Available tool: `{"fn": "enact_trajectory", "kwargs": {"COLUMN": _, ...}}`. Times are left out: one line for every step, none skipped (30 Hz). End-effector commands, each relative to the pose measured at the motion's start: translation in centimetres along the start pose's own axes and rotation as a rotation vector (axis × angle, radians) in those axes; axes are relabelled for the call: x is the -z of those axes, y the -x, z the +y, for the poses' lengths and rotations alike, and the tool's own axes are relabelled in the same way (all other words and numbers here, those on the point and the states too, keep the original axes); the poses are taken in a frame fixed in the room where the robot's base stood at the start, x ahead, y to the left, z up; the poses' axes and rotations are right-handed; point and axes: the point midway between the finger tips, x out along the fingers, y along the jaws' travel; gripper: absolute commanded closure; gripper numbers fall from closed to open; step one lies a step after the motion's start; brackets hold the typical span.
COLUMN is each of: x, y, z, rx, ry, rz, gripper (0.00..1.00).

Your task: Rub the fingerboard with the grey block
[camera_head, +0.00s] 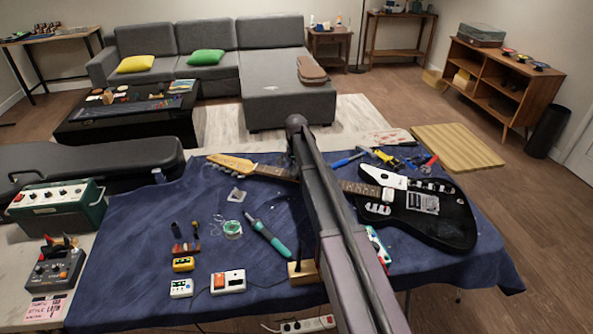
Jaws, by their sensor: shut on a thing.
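The guitar lies on a blue cloth, with its pale headstock (232,163) at the left and its black body (440,222) at the right. The dark fingerboard (357,187) runs between them, and my arm covers its middle stretch. Short pieces of the fingerboard show on both sides of the arm. My gripper is not visible; my own arm crosses the centre of the view and may hide it. I cannot make out the grey block.
The blue cloth (130,262) covers the bench. A green-handled tool (267,238), a solder spool (233,229) and small pedals lie on it. Pliers and other hand tools (388,158) lie behind the guitar. A green amplifier (58,208) and dark case (85,168) are at left.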

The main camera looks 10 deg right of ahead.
Motion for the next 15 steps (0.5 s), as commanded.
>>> {"fn": "enact_trajectory", "kwargs": {"x": 0.00, "y": -0.26, "z": 0.01, "rx": 0.000, "ry": 0.000, "rz": 0.000, "gripper": 1.00}}
{"fn": "enact_trajectory", "kwargs": {"x": 0.00, "y": -0.31, "z": 0.01, "rx": 0.000, "ry": 0.000, "rz": 0.000, "gripper": 1.00}}
{"fn": "enact_trajectory", "kwargs": {"x": 0.00, "y": -0.32, "z": 0.01, "rx": 0.000, "ry": 0.000, "rz": 0.000, "gripper": 1.00}}
{"fn": "enact_trajectory", "kwargs": {"x": 0.00, "y": -0.29, "z": 0.02, "rx": 0.000, "ry": 0.000, "rz": 0.000, "gripper": 1.00}}
{"fn": "enact_trajectory", "kwargs": {"x": -0.01, "y": -0.26, "z": 0.02, "rx": 0.000, "ry": 0.000, "rz": 0.000, "gripper": 1.00}}
{"fn": "enact_trajectory", "kwargs": {"x": -0.02, "y": -0.26, "z": 0.03, "rx": -0.001, "ry": 0.000, "rz": 0.000, "gripper": 1.00}}
{"fn": "enact_trajectory", "kwargs": {"x": -0.03, "y": -0.26, "z": 0.04, "rx": -0.001, "ry": 0.000, "rz": -0.001, "gripper": 1.00}}
{"fn": "enact_trajectory", "kwargs": {"x": -0.03, "y": -0.26, "z": 0.05, "rx": -0.001, "ry": 0.000, "rz": -0.001, "gripper": 1.00}}
{"fn": "enact_trajectory", "kwargs": {"x": -0.04, "y": -0.27, "z": 0.06, "rx": -0.001, "ry": 0.000, "rz": -0.001, "gripper": 1.00}}
{"fn": "enact_trajectory", "kwargs": {"x": -0.04, "y": -0.27, "z": 0.07, "rx": -0.001, "ry": 0.000, "rz": -0.001, "gripper": 1.00}}
{"fn": "enact_trajectory", "kwargs": {"x": -0.04, "y": -0.27, "z": 0.10, "rx": -0.001, "ry": 0.000, "rz": -0.001, "gripper": 1.00}}
{"fn": "enact_trajectory", "kwargs": {"x": -0.03, "y": -0.27, "z": 0.16, "rx": -0.001, "ry": 0.000, "rz": -0.001, "gripper": 1.00}}
{"fn": "enact_trajectory", "kwargs": {"x": -0.02, "y": -0.27, "z": 0.24, "rx": -0.001, "ry": 0.000, "rz": -0.001, "gripper": 1.00}}
{"fn": "enact_trajectory", "kwargs": {"x": -0.01, "y": -0.27, "z": 0.33, "rx": -0.002, "ry": -0.001, "rz": -0.001, "gripper": 1.00}}
{"fn": "enact_trajectory", "kwargs": {"x": 0.02, "y": -0.26, "z": 0.50, "rx": -0.002, "ry": -0.001, "rz": -0.001, "gripper": 1.00}}
